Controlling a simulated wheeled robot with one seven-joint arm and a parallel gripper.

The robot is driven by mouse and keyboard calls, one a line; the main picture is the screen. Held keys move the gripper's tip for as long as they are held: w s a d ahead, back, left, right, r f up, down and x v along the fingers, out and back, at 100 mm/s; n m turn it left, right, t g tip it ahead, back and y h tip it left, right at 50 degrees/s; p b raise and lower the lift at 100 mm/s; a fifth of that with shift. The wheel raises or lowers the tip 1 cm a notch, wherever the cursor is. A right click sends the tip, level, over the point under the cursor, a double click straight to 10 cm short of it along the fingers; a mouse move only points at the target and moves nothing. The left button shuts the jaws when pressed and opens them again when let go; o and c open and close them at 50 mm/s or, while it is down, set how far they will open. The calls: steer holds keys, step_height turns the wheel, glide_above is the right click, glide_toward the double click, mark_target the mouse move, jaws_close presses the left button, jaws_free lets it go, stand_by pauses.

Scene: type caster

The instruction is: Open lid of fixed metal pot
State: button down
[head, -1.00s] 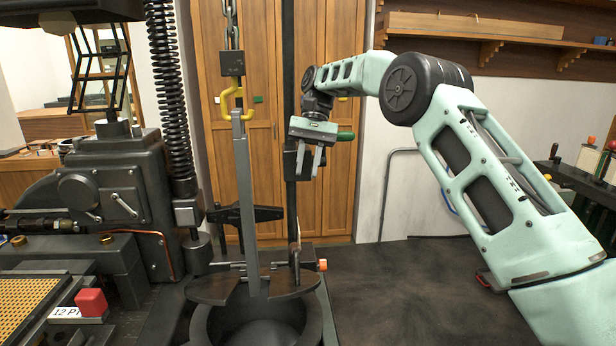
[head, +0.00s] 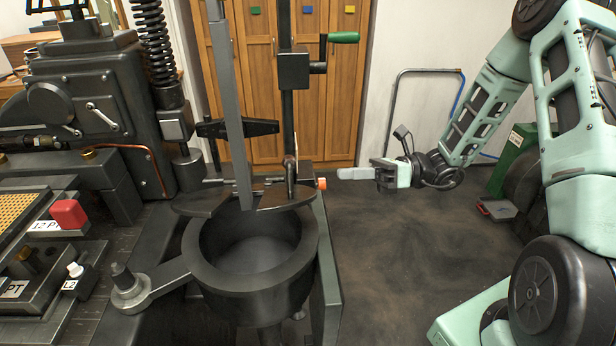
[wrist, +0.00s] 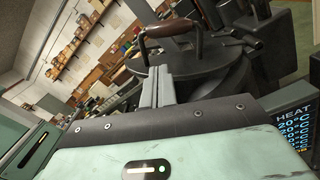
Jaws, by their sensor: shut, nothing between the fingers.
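A dark round metal lid (wrist: 212,62) fills the upper middle of the wrist view. It carries an arched handle (wrist: 172,28) with a brown grip. My gripper's two pale fingers (wrist: 158,84) lie together and empty, pointing towards the lid below the handle. I cannot tell from the picture whether they touch it. In the head view my gripper (head: 354,173) is shut, low and level, pointing left. A dark open-topped vessel (head: 205,262) stands to its left, apart from it; I cannot tell whether this is the same pot as in the wrist view.
A grey vertical bar (head: 232,110) and dark half-plates (head: 205,203) stand over the open vessel. A machine with a spring (head: 152,50) is at left. A HEAT display (wrist: 292,125) is at right in the wrist view. The dark floor (head: 400,270) right of the vessel is clear.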

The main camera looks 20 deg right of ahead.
mark_target(305, 192)
steer(key=shift+m+t, duration=0.6)
steer(key=shift+m, duration=0.1)
steer(key=p+x, duration=0.1)
steer(key=x, duration=0.2)
steer(key=p+x, duration=0.1)
steer(key=x, duration=0.2)
steer(key=p+x, duration=0.1)
steer(key=x, duration=0.2)
steer(key=shift+a+f, duration=0.2)
steer(key=shift+a, duration=0.1)
steer(key=shift+r, duration=0.15)
